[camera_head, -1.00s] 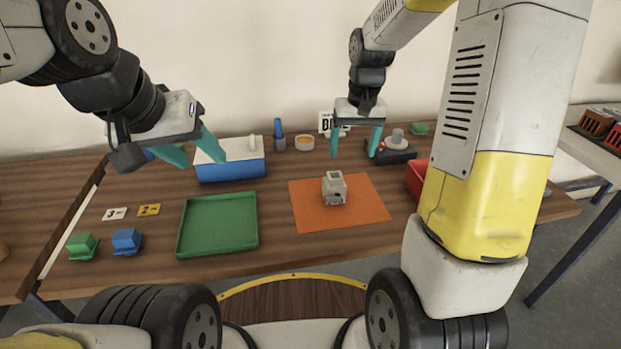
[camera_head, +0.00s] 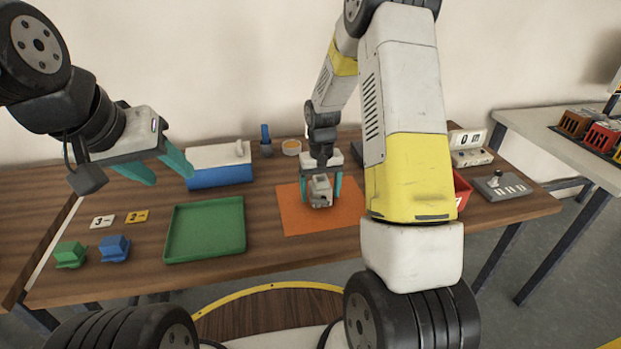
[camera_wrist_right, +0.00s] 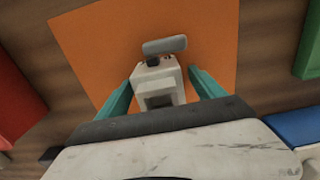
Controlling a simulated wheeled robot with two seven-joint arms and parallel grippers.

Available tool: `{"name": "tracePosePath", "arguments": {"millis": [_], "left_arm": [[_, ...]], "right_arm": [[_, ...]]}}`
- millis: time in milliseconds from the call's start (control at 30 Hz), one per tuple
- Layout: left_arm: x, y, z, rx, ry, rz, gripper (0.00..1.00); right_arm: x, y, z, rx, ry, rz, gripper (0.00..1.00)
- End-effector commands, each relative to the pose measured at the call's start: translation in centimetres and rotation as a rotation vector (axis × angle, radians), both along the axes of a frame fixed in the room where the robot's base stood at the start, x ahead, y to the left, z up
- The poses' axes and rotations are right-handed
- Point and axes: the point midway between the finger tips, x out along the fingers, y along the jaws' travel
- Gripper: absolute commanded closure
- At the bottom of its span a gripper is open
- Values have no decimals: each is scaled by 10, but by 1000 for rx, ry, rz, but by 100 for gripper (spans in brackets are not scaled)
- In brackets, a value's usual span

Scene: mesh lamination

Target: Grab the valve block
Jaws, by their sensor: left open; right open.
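The valve block (camera_head: 320,191) is a small pale grey block standing on the orange mat (camera_head: 294,217). In the right wrist view the valve block (camera_wrist_right: 157,84) sits between the two teal fingers, with a grey plate-like part and a dark knob at its far end. My right gripper (camera_head: 320,190) is open and lowered around the block, one finger on each side. My left gripper (camera_head: 172,172) is open and empty, raised over the left side of the table.
A green tray (camera_head: 206,258) lies left of the mat, with green (camera_head: 70,254) and blue (camera_head: 115,248) blocks further left. A blue and white box (camera_head: 220,177) stands behind the tray. A red bin (camera_head: 462,190) is partly hidden behind my right arm.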

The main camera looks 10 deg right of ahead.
Motion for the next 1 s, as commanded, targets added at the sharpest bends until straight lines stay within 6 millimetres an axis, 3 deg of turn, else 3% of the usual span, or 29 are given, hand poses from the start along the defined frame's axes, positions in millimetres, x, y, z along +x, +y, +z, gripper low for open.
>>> {"name": "tracePosePath", "arguments": {"millis": [233, 633, 1000], "left_arm": [[0, 0, 0, 0, 0, 0, 50], [0, 0, 0, 0, 0, 0, 50], [0, 0, 0, 0, 0, 0, 50]], "right_arm": [[0, 0, -2, 0, -1, 0, 22], [0, 0, -2, 0, -1, 0, 100], [1, 0, 1, 0, -3, 0, 100]]}}
